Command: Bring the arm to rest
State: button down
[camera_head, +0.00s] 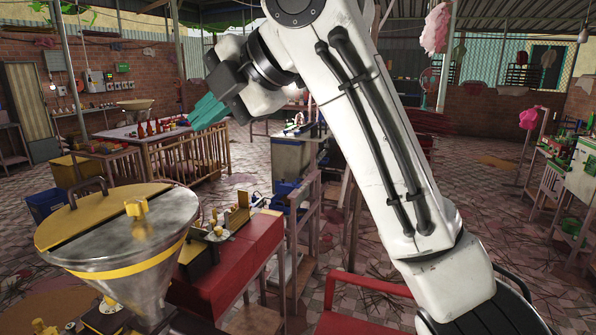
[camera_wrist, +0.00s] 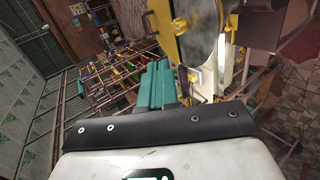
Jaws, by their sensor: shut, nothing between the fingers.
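My gripper (camera_head: 207,112) is at the end of my white arm (camera_head: 350,110), raised in the air at the upper left of centre in the head view. Its teal fingers are together with nothing between them. In the wrist view the teal fingers (camera_wrist: 157,84) also lie side by side and empty. The arm crosses the head view from lower right to upper centre and hides part of the room behind it.
A metal and yellow hopper (camera_head: 135,255) stands at the lower left, beside a red-topped machine table (camera_head: 240,255). A red chair-like frame (camera_head: 365,320) is low in front. A table with bottles (camera_head: 150,130) stands behind.

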jog(key=w+d+f+m+h, duration=0.1)
jog(key=d+f+m, duration=0.3)
jog(key=f, duration=0.6)
jog(key=w+d+f+m, duration=0.1)
jog(key=d+f+m, duration=0.35)
jog(key=f, duration=0.65)
jog(key=s+d+f+m+h, duration=0.1)
jog(key=s+d+f+m, duration=0.2)
jog(key=f, duration=0.4)
jog(key=s+d+f+m+h, duration=0.1)
jog(key=s+d+f+m, duration=0.1)
jog(key=d+f+m, duration=0.3)
jog(key=s+d+f+m+h, duration=0.1)
jog(key=s+d+f+m, duration=0.15)
jog(key=f, duration=0.55)
jog(key=s+d+f+m+h, duration=0.3)
jog(key=s+d+f+m, duration=0.3)
jog(key=s+d+f, duration=0.55)
jog(key=s+d+f+m+g+h, duration=0.1)
jog(key=s+d+f+m, duration=0.1)
jog(key=s, duration=0.4)
jog(key=s+d+f+m+g+h, duration=0.1)
jog(key=s+d+f+m, duration=0.1)
jog(key=s+d, duration=0.2)
jog(key=s+d+f+m+g+h, duration=0.1)
jog(key=s+d+f+m, duration=0.1)
jog(key=s, duration=0.8)
jog(key=shift+d+f+g, duration=0.3)
jog(key=shift+d+f, duration=0.2)
jog(key=shift+d, duration=0.05)
